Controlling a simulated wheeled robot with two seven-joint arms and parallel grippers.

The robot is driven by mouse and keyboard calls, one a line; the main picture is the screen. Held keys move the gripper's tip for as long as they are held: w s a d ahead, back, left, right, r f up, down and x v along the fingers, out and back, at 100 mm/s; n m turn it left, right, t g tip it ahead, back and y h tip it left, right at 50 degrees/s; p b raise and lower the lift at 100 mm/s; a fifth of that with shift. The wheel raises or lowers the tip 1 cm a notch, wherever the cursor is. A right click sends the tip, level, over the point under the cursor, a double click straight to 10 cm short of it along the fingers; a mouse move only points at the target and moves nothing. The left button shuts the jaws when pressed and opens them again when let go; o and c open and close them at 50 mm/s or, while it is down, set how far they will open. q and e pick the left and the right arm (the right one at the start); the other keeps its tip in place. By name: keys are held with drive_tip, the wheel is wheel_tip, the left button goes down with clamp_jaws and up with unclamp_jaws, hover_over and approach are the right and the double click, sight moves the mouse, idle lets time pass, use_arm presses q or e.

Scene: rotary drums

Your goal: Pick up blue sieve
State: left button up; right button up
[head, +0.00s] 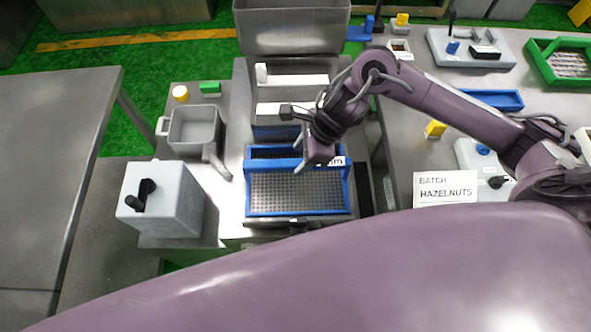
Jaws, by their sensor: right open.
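The blue sieve (250,192) has a blue rectangular frame around grey perforated mesh. It lies on the metal machine in the middle of the head view, with a raised blue bar across its far part. My right gripper (301,153) reaches in from the right and is open. Its fingers are over the far part of the sieve, near the blue bar. I cannot tell whether they touch it. The gripper hides part of the bar and of a white label on it. My left gripper is out of view.
A grey metal bin (292,27) stands behind the sieve. A grey box with a black handle (160,200) and a metal scoop (194,129) are at left. The right table holds a hazelnuts sign (445,188), a blue tray (497,100) and a green sieve (535,58).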

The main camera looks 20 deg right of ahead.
sight(297, 162)
drive_tip(key=shift+p+x, duration=0.45)
drive_tip(key=shift+x, duration=0.5)
drive_tip(key=x, duration=0.1)
drive_tip(key=p+x, duration=0.1)
drive_tip(key=x, duration=0.1)
drive_tip(key=shift+d+f, duration=0.15)
drive_tip(key=shift+f, duration=0.6)
drive_tip(key=c, duration=1)
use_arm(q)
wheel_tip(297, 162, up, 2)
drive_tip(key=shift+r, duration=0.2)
use_arm(e)
clamp_jaws()
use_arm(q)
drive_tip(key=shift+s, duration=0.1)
use_arm(e)
drive_tip(key=shift+w+r, duration=0.1)
drive_tip(key=shift+w, duration=0.05)
